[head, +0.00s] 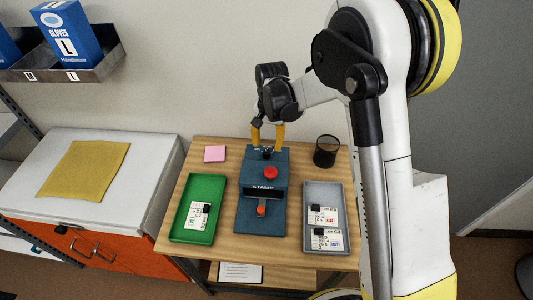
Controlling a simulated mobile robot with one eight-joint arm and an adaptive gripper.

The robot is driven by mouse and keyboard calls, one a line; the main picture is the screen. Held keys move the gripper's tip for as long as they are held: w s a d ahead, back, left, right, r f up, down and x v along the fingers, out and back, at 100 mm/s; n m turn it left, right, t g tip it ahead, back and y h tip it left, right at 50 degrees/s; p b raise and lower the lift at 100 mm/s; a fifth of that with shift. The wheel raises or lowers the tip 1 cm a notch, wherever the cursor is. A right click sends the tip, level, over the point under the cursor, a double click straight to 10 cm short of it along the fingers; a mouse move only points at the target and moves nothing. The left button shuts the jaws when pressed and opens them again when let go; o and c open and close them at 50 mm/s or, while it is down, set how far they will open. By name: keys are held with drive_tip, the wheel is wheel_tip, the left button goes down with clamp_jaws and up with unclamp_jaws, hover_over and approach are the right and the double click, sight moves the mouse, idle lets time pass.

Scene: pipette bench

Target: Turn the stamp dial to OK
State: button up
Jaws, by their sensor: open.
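The blue stamp machine (261,207) stands in the middle of the wooden table. It has a red round knob (270,173) on its upper face and a smaller orange-red part (261,210) low at its front. The word STAMP shows above a dark slot. My gripper (267,143) points down at the back top of the machine, its yellow fingers apart around a small dark part there. That part looks like the dial; its setting and any OK mark are too small to read. I cannot tell whether the fingers touch it.
A green tray (177,236) with one labelled card is left of the machine. A grey tray (308,245) with two cards is right. A black mesh cup (326,151) stands behind the grey tray, near my arm. A pink note pad (215,153) lies at the back left.

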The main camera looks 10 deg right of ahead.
sight(267, 152)
wheel_tip(267, 152, down, 5)
drive_tip(key=shift+a+r+b, duration=0.1)
drive_tip(key=shift+b, duration=0.45)
drive_tip(key=shift+c, duration=0.4)
clamp_jaws()
drive_tip(key=shift+w+n+b, duration=0.1)
drive_tip(key=shift+n+b, duration=0.35)
drive_tip(key=shift+n, duration=1.75)
drive_tip(key=shift+o, duration=0.4)
unclamp_jaws()
wheel_tip(267, 152, up, 12)
drive_tip(key=shift+d, duration=0.25)
